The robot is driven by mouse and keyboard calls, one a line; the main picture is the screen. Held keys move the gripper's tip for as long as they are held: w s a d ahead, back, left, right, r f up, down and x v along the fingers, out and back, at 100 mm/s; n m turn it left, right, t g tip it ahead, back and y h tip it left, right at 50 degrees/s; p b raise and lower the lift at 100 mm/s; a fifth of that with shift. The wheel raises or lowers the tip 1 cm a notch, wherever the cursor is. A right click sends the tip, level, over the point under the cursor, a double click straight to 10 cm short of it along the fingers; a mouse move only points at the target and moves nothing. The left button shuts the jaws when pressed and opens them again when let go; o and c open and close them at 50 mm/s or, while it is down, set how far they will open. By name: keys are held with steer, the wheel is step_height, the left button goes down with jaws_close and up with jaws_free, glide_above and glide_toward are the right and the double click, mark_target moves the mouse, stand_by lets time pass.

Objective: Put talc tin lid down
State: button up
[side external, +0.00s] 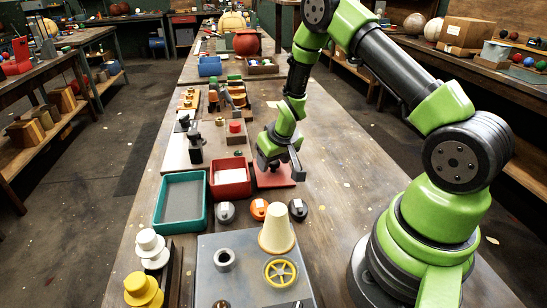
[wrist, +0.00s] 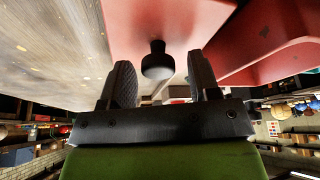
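The talc tin lid (side external: 268,181) looks like a flat red square plate, lying on the bench under my gripper (side external: 281,162). In the wrist view the red plate (wrist: 145,18) fills the top, with a dark round knob (wrist: 157,66) on it. My gripper (wrist: 159,70) is open; its fingers stand on either side of the knob with gaps visible on both sides. The red open tin (side external: 230,192) with pale content stands just left of the lid in the side view. Its red wall (wrist: 270,50) appears at the right of the wrist view. My gripper hides part of the lid.
A teal tray (side external: 158,203) stands left of the red tin. A cream cone (side external: 277,232) and yellow wheel (side external: 280,271) are on a grey board (side external: 215,285). The bench right of the lid is clear.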

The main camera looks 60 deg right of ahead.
steer(key=shift+r, duration=0.6)
steer(key=shift+s+a+r, duration=0.1)
steer(key=shift+s+r, duration=0.15)
steer(key=shift+r, duration=0.35)
steer(key=s+a, duration=0.1)
steer(key=s, duration=0.2)
steer(key=s+a, duration=0.2)
steer(key=s, duration=0.2)
steer(key=s+a, duration=0.1)
steer(key=s, duration=0.3)
steer(key=shift+a+f, duration=0.15)
steer(key=shift+a, duration=0.1)
steer(key=w+a+r+t+y, duration=0.1)
steer(key=a+r, duration=0.1)
steer(key=r, duration=0.6)
steer(key=a+r+t, duration=0.1)
steer(key=a+r, duration=0.1)
steer(key=r, duration=0.6)
steer(key=s+a+r+t+y, duration=0.1)
steer(key=s+a+r+y, duration=0.1)
steer(key=s+a+r, duration=0.4)
steer(key=s+r, duration=0.4)
steer(key=shift+a+n+y, duration=0.3)
steer(key=shift+a+y, duration=0.1)
